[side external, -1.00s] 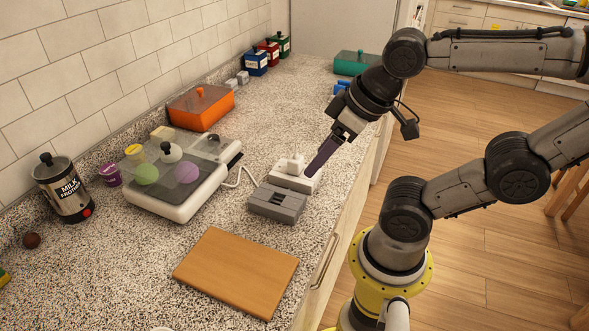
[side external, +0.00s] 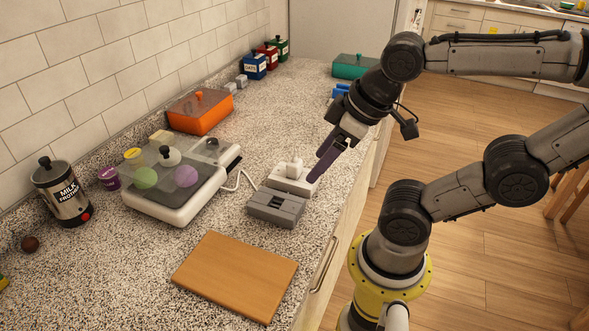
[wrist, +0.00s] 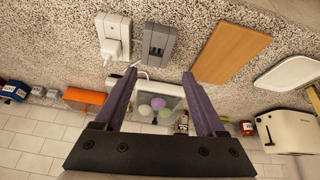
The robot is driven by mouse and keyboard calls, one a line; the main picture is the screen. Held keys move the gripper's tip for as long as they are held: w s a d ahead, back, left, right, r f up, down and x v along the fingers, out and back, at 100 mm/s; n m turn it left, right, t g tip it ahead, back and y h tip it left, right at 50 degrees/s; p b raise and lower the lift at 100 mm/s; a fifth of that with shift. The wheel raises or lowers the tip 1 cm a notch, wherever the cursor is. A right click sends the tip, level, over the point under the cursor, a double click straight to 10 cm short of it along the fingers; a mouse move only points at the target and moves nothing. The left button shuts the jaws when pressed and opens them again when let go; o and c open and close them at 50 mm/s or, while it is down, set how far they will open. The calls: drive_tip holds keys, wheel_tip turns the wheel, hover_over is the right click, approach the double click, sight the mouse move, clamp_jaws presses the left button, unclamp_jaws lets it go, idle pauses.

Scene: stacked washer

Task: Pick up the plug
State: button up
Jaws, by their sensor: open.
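The white plug (side external: 294,168) sits upright on a white socket block (side external: 279,184) on the speckled counter. In the wrist view the plug (wrist: 113,48) shows at the upper left on its block, with a white cord. My gripper (side external: 316,178) has purple fingers and is just to the right of the socket block, tips pointing down and left. In the wrist view my gripper (wrist: 160,74) has its fingers apart with nothing held between them. The plug lies outside the finger gap, beyond the left fingertip. Whether the fingertips touch the block cannot be told.
A grey switch box (side external: 276,207) stands right in front of the socket block. A white appliance (side external: 185,205) with coloured balls under a clear lid is to the left. A wooden board (side external: 236,275) lies in front. An orange box (side external: 200,115) is behind; counter between is clear.

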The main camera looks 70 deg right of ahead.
drive_tip(key=w+d+r+n+g, duration=0.25)
drive_tip(key=w+r+n, duration=0.2)
drive_tip(key=n, duration=0.95)
drive_tip(key=n+g, duration=0.3)
hover_over(294, 161)
wheel_tip(294, 161, down, 3)
drive_tip(key=f, duration=0.8)
drive_tip(key=shift+w+d+f, duration=0.1)
drive_tip(key=shift+w+d, duration=0.15)
drive_tip(key=shift+d, duration=0.05)
drive_tip(key=f, duration=0.4)
drive_tip(key=shift+s+a, duration=0.35)
drive_tip(key=shift+s, duration=0.05)
drive_tip(key=shift+f, duration=0.6)
clamp_jaws()
